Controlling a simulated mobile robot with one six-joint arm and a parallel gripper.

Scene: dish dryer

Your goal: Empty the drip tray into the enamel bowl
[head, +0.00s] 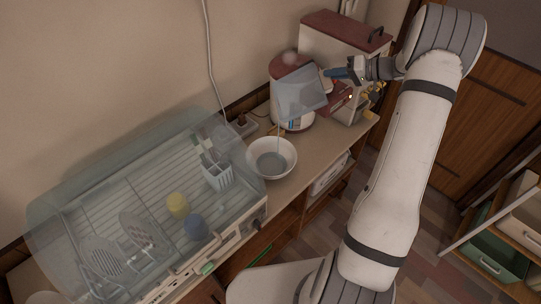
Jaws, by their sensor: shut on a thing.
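The drip tray (302,92), a translucent blue-grey flat tray, is steeply tilted in the air at the upper centre of the head view. My gripper (338,74) is shut on its right side. A thin pale stream seems to run down from the tray's lower left corner towards the enamel bowl (291,164). The white bowl stands upright on the counter, below and left of the tray. Its inside shows a grey-blue surface that looks like water. The fingertips are small and partly hidden.
The dish dryer (130,200) with a clear cover, plates, cups and a utensil holder (217,177) stands left of the bowl. A red and white appliance (291,68) is behind the tray. A white cabinet with a red top (343,33) is at the back right. The counter (321,148) is narrow.

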